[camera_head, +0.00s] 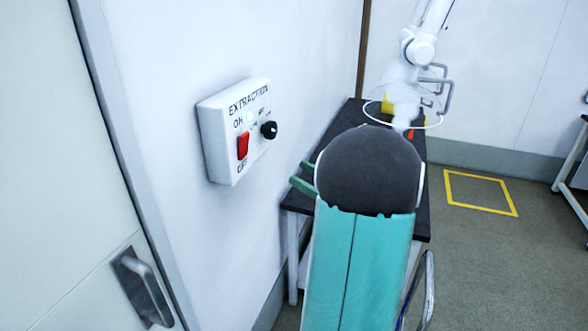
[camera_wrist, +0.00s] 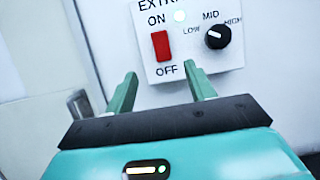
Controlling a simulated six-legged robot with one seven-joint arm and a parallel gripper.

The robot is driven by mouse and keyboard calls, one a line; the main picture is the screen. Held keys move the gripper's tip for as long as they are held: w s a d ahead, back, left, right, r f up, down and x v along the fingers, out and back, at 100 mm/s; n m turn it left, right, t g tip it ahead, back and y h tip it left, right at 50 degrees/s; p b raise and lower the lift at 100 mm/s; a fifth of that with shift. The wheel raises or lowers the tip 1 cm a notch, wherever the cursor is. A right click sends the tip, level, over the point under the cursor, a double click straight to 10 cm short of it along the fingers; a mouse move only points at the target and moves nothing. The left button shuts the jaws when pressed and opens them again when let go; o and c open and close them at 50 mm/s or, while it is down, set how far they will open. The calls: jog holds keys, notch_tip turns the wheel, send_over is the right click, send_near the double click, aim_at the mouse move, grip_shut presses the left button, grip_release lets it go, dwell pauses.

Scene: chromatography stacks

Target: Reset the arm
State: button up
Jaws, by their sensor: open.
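My gripper (camera_wrist: 161,88) shows in the wrist view with its two green fingers spread apart and nothing between them. It points at the wall switch box, a little short of it and below the red switch. In the head view my gripper (camera_head: 305,176) is mostly hidden behind my teal and dark grey arm; only its green fingers show at the left, to the right of the box and apart from it. The white extraction box (camera_head: 215,150) also shows in the wrist view (camera_wrist: 190,71), with a red rocker switch (camera_wrist: 161,46), a black knob (camera_wrist: 217,37) and a lit white lamp.
A dark-topped bench (camera_head: 353,112) stands along the wall behind my arm. A white fume arm (camera_head: 418,50) with a clear round hood hangs over it. A door with a metal handle (camera_head: 145,290) is at the left. Open floor with a yellow square (camera_head: 480,192) lies at the right.

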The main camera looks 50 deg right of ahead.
dwell(0.6)
jog(key=w+a+n+g+y, duration=0.3)
jog(key=a+n+g, duration=0.2)
jog(key=a, duration=0.5)
jog(key=w+a+n+g+y, duration=0.2)
jog(key=a+n+g, duration=0.25)
jog(key=a, duration=0.55)
jog(key=s+a+f+n+g+h, duration=0.2)
jog(key=a+n+h, duration=0.4)
jog(key=n, duration=0.5)
jog(key=s+a+f+n+g+h, duration=0.2)
jog(key=s+a+n+g+h, duration=0.2)
jog(key=a+n, duration=0.5)
jog(key=s+n+h, duration=0.2)
jog(key=s, duration=0.1)
jog(key=shift+s+a+f+h, duration=0.15)
jog(key=shift+a+f+h, duration=0.1)
jog(key=shift+f+h, duration=0.15)
jog(key=shift+d+n, duration=0.1)
jog(key=shift+n, duration=0.15)
